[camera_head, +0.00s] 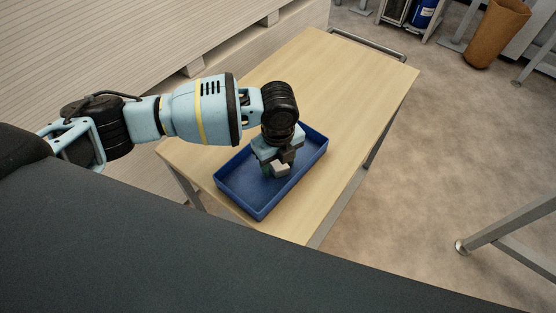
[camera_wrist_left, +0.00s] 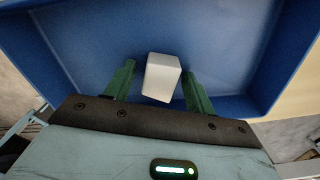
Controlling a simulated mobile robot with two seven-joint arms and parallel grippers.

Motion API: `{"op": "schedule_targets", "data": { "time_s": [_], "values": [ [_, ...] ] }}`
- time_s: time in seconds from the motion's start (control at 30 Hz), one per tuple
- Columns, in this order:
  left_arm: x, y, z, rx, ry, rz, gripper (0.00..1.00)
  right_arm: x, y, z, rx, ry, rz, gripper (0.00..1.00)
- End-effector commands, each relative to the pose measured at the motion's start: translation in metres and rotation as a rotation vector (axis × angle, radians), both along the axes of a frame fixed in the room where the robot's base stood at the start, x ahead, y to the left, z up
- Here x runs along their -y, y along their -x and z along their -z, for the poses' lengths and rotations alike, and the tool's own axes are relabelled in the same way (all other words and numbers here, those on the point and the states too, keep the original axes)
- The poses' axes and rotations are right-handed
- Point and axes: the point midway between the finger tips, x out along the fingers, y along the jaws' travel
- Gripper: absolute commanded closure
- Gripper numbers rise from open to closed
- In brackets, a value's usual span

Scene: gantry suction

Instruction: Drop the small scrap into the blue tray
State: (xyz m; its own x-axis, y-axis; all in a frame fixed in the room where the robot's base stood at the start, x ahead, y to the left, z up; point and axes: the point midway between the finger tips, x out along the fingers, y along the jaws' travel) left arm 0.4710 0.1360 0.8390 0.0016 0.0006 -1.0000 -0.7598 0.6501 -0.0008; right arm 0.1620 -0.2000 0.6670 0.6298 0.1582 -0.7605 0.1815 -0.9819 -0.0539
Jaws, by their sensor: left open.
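The blue tray (camera_head: 236,191) sits on the wooden table in the head view, and its floor (camera_wrist_left: 100,40) fills much of the left wrist view. The small scrap is a whitish block (camera_wrist_left: 162,78), seen between the fingers of my left gripper (camera_wrist_left: 158,82) in the left wrist view, with a gap at each side. In the head view the scrap (camera_head: 281,169) shows just under my left gripper (camera_head: 277,167), over the tray. My left gripper is open and points down into the tray. I cannot tell whether the scrap touches the tray floor. My right gripper is not in view.
The light wooden table (camera_head: 350,75) is bare behind and to the right of the tray. A brown bin (camera_head: 497,33) and a blue container (camera_head: 424,12) stand at the back right. A metal frame leg (camera_head: 510,225) stands on the floor at right.

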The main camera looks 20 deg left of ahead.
Motion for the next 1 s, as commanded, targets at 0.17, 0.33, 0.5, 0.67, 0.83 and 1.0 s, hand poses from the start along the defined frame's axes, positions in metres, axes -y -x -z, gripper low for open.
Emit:
{"op": "schedule_targets", "data": {
  "time_s": [0.17, 0.33, 0.5, 0.67, 0.83, 1.0],
  "values": [
    [0.0, 0.0, -0.002, 0.001, 0.0, 0.0, 0.45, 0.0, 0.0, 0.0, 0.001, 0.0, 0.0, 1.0],
    [0.0, -0.001, -0.021, 0.003, 0.001, -0.001, 0.45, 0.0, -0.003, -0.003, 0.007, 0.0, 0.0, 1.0],
    [0.0, -0.001, -0.055, 0.005, 0.002, -0.001, 0.45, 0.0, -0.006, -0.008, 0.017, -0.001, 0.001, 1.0],
    [0.0, -0.001, -0.086, 0.004, 0.002, 0.0, 0.45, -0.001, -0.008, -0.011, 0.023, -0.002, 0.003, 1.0],
    [0.0, -0.001, -0.11, 0.002, 0.001, -0.001, 0.45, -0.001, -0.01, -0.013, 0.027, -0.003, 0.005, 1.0],
    [0.0, 0.0, -0.121, -0.001, -0.001, -0.001, 0.45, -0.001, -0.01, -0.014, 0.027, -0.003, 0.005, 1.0]
  ]
}}
